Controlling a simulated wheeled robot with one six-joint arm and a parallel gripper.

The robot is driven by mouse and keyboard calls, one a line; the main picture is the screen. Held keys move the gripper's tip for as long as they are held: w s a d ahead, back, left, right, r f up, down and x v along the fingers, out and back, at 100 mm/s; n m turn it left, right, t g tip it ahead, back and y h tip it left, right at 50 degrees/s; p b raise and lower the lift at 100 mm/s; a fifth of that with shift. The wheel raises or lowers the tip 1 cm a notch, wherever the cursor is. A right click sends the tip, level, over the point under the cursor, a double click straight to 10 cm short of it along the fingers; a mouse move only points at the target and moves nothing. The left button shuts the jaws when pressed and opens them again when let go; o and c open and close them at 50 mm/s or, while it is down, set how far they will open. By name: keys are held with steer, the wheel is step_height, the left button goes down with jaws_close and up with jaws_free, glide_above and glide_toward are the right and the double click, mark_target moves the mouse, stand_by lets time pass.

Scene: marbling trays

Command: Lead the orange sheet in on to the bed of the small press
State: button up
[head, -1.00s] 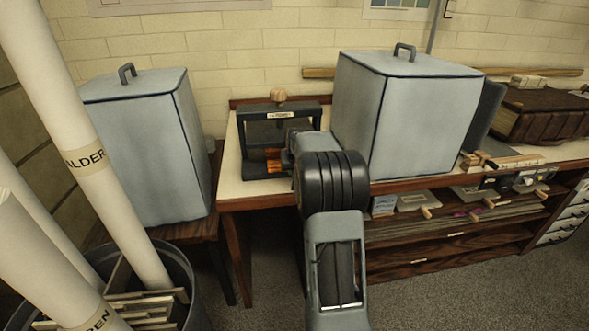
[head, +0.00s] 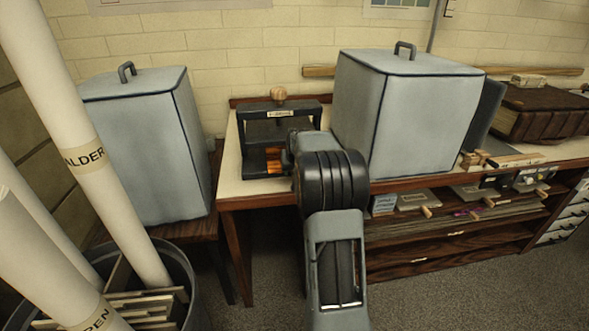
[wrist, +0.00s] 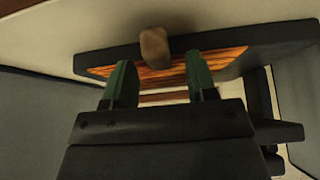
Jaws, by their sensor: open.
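The small press (head: 312,109) is a black frame with a wooden knob on top, standing on the left end of the bench. The orange sheet (head: 273,152), marbled with dark streaks, shows inside the press frame, low down near its bed. In the wrist view the sheet (wrist: 226,62) shows as a wide strip along the press's black bar (wrist: 270,38). My gripper (wrist: 159,62) is open, its two green fingers apart, with the sheet visible between and beside their tips. I cannot tell whether the fingers touch it. In the head view my arm hides the fingers.
A grey covered box (head: 405,115) stands close to the right of the press. Another covered box (head: 145,150) stands on a lower table at left. A bin of rolled tubes (head: 190,290) is at front left. Shelves (head: 450,245) lie under the bench.

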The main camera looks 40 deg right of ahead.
steer(key=p+v, duration=0.2)
steer(key=v, duration=1.2)
steer(key=s+a+f+g+y+p, duration=0.1)
steer(key=s+a+f+g+p, duration=0.1)
steer(key=s+a+f, duration=0.25)
steer(key=s+a+r+n+p, duration=0.1)
steer(key=s+a+r+p, duration=0.2)
steer(key=s+a+p, duration=0.1)
steer(key=s+a+r+n+y+p, duration=0.1)
steer(key=s+a+r+p, duration=0.3)
steer(key=a, duration=0.5)
steer(key=s+a+r+n+p, duration=0.3)
steer(key=s+a+r+p, duration=0.1)
steer(key=s+a, duration=0.3)
steer(key=shift+s+a+y, duration=0.25)
steer(key=shift+s+y, duration=0.05)
steer(key=shift+s, duration=0.3)
